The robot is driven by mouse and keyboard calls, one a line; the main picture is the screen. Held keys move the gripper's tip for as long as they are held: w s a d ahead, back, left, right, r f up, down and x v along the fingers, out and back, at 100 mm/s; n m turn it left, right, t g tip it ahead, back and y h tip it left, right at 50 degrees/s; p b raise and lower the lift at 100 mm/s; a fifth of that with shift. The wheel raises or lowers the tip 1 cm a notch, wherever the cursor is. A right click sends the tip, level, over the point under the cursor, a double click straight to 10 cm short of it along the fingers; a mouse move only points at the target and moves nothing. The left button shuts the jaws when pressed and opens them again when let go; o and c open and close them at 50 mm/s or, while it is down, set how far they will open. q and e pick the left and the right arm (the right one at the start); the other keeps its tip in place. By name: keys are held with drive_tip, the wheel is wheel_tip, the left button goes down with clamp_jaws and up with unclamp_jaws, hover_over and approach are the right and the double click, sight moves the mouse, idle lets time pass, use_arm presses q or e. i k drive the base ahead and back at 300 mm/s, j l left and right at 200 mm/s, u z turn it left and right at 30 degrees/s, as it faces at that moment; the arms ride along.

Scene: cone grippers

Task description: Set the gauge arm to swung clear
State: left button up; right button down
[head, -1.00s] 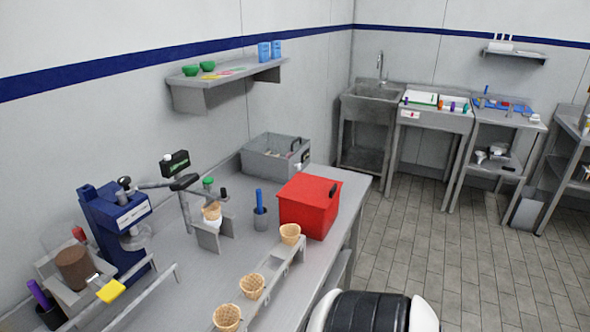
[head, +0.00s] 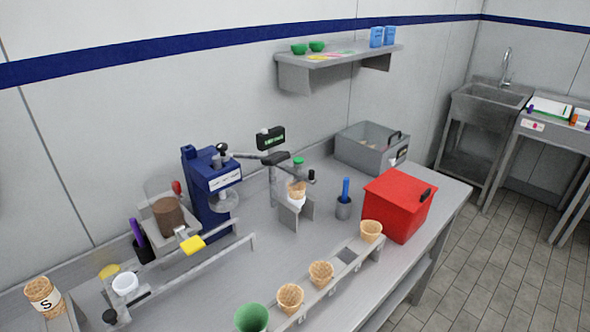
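The gauge arm (head: 276,158) is a dark, jointed bar on a thin upright post behind the middle of the bench. A small black display with green digits (head: 270,138) sits above it. The bar's right part reaches over a grey stand (head: 290,215) and ends in a black knob (head: 312,175). A waffle cone (head: 297,188) stands in this stand, close under the bar; I cannot tell if they touch. A thin rod runs left from the joint towards the blue press (head: 212,190). Neither of my grippers is in view.
A red box (head: 398,205), a grey bin (head: 370,148) and a cup with a blue handle (head: 343,207) stand right of the stand. A rail with several cones (head: 320,273) runs along the front. A brown cylinder (head: 168,217) and yellow-tipped tool (head: 192,244) are at left.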

sight(310, 178)
drive_tip(key=i+l+u, duration=0.15)
drive_tip(key=l+u, duration=0.2)
drive_tip(key=l, duration=0.35)
drive_tip(key=l+u, duration=0.35)
drive_tip(key=l, duration=0.35)
